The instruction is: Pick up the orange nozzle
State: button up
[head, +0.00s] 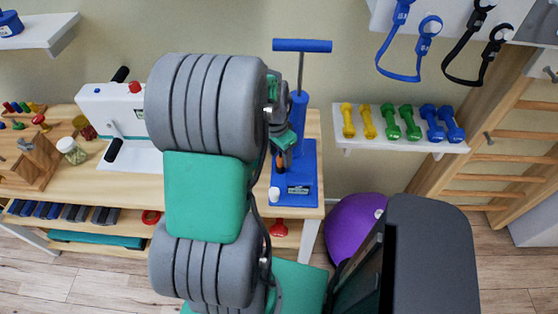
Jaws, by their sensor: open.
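A small orange nozzle (281,162) shows at the blue stand pump (298,120), just right of my arm and low against the pump's blue base. My gripper (282,142) is seen in part at the right edge of my grey and teal arm, close above the nozzle in the picture. It is open. My arm hides much of it, and I cannot tell whether it touches the nozzle. The pump stands upright on the right end of the wooden table (311,150), with its blue handle at the top.
A small white-capped item (274,195) stands at the pump base's front corner. A white machine (115,110), a jar (72,151) and a wooden peg board (32,165) are to the left. A dumbbell shelf (400,147) and a purple ball (352,220) are to the right.

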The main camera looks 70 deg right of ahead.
notch_tip(320, 180, down, 2)
jog(key=shift+d+f, duration=0.15)
jog(key=shift+f, duration=0.05)
jog(key=shift+c, duration=0.5)
grip_shut()
